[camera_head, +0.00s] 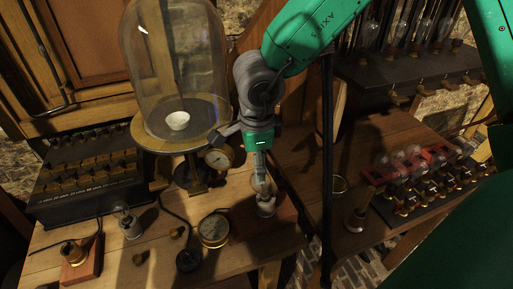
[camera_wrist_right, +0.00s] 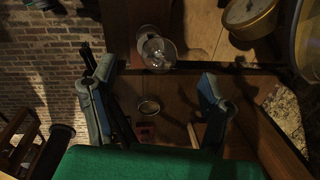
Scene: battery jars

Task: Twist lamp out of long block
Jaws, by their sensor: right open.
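A clear glass lamp (camera_head: 265,207) with a pale base stands in the long brown block (camera_head: 270,237) near the table's front right. My right gripper (camera_head: 261,180) reaches down from above, its fingers at the lamp's glass in the head view. In the right wrist view the gripper (camera_wrist_right: 157,75) is open, its two fingers wide apart. The lamp's glass (camera_wrist_right: 157,50) shows between and just beyond the fingertips, with no visible contact. The lamp's lower part is partly hidden in the head view. My left gripper is not in view.
A glass dome (camera_head: 178,60) on a wooden stand is close left of my right arm. A round gauge (camera_head: 214,229), another lamp (camera_head: 128,225) and a small block with a brass socket (camera_head: 74,253) are to the left. A rack of bulbs (camera_head: 412,165) is at right.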

